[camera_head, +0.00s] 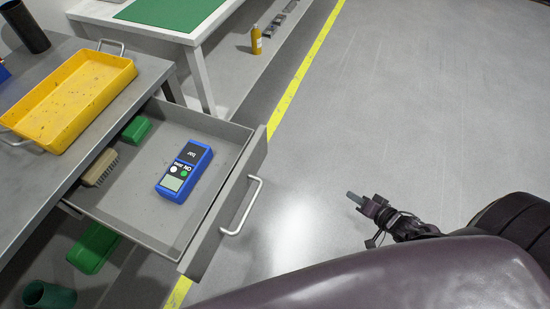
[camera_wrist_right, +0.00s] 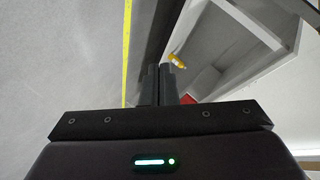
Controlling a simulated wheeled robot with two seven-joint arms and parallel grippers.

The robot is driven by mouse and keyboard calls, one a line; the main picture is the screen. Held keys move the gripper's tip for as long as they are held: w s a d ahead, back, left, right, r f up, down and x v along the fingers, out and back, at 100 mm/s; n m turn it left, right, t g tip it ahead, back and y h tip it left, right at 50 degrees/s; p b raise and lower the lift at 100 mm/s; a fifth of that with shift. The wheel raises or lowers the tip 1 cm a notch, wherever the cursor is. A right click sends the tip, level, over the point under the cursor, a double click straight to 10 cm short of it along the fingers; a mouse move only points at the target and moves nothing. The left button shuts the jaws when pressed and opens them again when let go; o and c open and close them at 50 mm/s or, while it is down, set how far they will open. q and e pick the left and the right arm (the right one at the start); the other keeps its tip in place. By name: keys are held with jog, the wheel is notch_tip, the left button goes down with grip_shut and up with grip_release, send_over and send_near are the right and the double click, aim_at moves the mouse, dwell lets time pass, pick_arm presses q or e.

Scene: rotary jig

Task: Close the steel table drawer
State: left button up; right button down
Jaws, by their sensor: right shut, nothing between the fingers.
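The steel table drawer (camera_head: 222,222) is pulled out from the steel table (camera_head: 60,185), with its handle (camera_head: 243,206) on the front panel facing right. In the drawer lie a blue meter (camera_head: 185,170), a brush (camera_head: 100,168) and a green block (camera_head: 137,130). My right gripper (camera_head: 352,197) is shut and empty, to the right of the drawer handle and apart from it. Its shut fingers (camera_wrist_right: 159,85) also show in the right wrist view. My left gripper is not in view.
A yellow tray (camera_head: 75,100) stands on the steel table. A white table with a green mat (camera_head: 170,12) is behind. A yellow bottle (camera_head: 256,40) stands near it, also in the wrist view (camera_wrist_right: 177,61). Open floor (camera_head: 400,90) lies right of the drawer.

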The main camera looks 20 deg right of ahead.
jog(key=w+a+r+t+y+b, duration=0.1)
jog(key=w+a+r+y, duration=0.15)
jog(key=r, duration=0.35)
jog(key=w+a+r+t+y+b, duration=0.1)
jog(key=a+r+y, duration=0.2)
jog(key=r, duration=0.3)
jog(key=m+g+y+b, duration=0.1)
jog(key=g+y, duration=0.1)
jog(key=y, duration=0.3)
send_near(264, 146)
jog(key=b+x, duration=0.2)
jog(key=x, duration=0.3)
jog(key=shift+w+a+f+b, duration=0.1)
jog(key=shift+w+a+b, duration=0.05)
jog(key=shift+a+b, duration=0.2)
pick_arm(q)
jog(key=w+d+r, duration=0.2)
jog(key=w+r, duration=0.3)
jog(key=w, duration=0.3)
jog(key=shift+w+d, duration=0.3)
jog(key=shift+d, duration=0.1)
pick_arm(e)
jog(key=shift+w+a, duration=0.4)
